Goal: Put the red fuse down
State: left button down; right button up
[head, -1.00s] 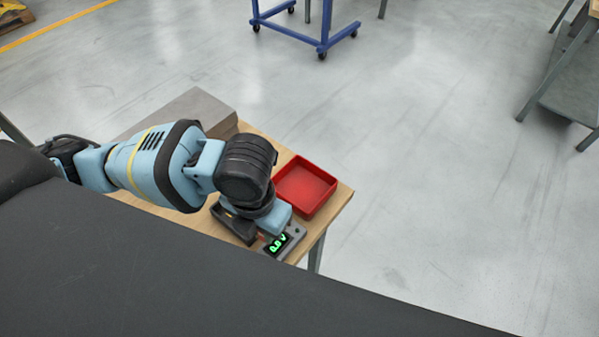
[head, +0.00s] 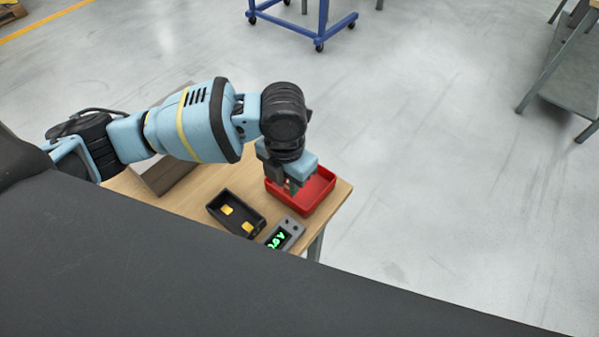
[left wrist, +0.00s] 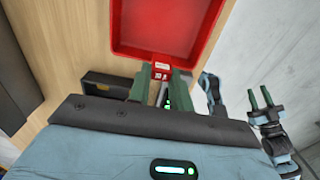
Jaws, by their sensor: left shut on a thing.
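The red fuse (left wrist: 161,67), with a white label, sits between the fingertips of my left gripper (left wrist: 160,82) in the left wrist view. My left gripper (head: 291,187) is shut on it, pointing down over the near left part of a red tray (head: 322,200) in the head view. The tray also fills the top of the left wrist view (left wrist: 166,22), and looks empty. In the head view the fuse is mostly hidden by the gripper. My right gripper (left wrist: 261,99) shows in the left wrist view with its fingers apart and nothing between them.
A black holder (head: 237,213) with yellow contacts and a grey meter (head: 286,233) with green digits stand on the wooden table (head: 190,195). A blue trolley (head: 318,25) stands far off on clear floor.

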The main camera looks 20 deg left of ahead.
pick_arm(q)
jog(key=shift+w+d+f, duration=0.15)
jog(key=shift+w+d, duration=0.05)
jog(key=shift+w, duration=0.95)
jog(key=shift+w+d+f, duration=0.1)
jog(key=shift+w+d, duration=0.1)
jog(key=shift+w, duration=0.9)
jog(key=shift+w+f, duration=0.15)
jog(key=shift+w, duration=0.05)
jog(key=shift+f, duration=1.6)
jog(key=shift+f, duration=0.15)
jog(key=c, duration=1.3)
grip_release()
jog(key=shift+o, duration=0.2)
notch_tip(320, 180, up, 12)
